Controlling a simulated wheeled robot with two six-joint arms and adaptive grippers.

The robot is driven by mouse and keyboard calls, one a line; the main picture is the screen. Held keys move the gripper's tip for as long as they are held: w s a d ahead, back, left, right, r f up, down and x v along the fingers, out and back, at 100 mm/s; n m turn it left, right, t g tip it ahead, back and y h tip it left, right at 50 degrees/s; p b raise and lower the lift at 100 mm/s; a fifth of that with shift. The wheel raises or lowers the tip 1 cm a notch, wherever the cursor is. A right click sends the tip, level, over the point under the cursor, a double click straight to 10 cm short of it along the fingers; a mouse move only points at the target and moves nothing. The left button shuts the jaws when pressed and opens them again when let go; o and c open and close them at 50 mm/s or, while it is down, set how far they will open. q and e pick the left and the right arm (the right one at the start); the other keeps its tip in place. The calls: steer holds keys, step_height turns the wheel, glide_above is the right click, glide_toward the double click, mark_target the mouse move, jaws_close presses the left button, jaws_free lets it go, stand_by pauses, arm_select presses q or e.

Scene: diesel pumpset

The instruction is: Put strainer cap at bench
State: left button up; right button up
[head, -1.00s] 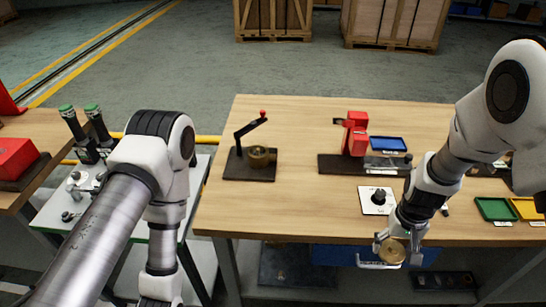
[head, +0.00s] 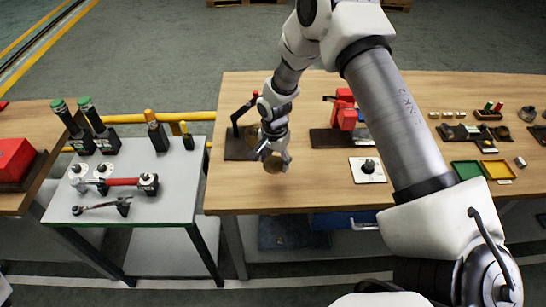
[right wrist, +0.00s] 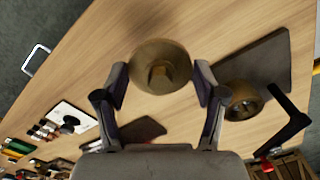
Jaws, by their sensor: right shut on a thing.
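My right gripper (head: 273,155) is shut on the strainer cap (head: 274,165), a round brass piece, and holds it over the wooden bench (head: 230,195). In the right wrist view the cap (right wrist: 160,68) sits between the two fingers (right wrist: 160,78), with a raised lug on its face. A dark base plate (head: 238,147) with a lever lies behind the gripper and is partly hidden by it. In the right wrist view a brass ring-shaped body (right wrist: 243,100) stands on this plate, to the right of the cap and apart from it. My left gripper is out of view.
A red device (head: 346,112) on a dark plate and a white plate with a black knob (head: 367,169) lie right of the gripper. Green (head: 467,170) and yellow (head: 497,170) trays are farther right. A grey side table (head: 130,165) holds tools. The bench's front left is clear.

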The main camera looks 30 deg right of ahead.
mark_target(274, 183)
steer(key=shift+a+r, duration=0.1)
steer(key=shift+r, duration=0.05)
step_height(274, 183, down, 6)
steer(key=b, duration=0.3)
steer(key=shift+f, duration=0.25)
steer(key=shift+f+b, duration=0.35)
steer(key=shift+f, duration=0.2)
steer(key=shift+r+p, duration=0.1)
steer(key=shift+p, duration=0.2)
steer(key=shift+f, duration=0.4)
steer(key=o, duration=1.5)
steer(key=shift+o, duration=0.2)
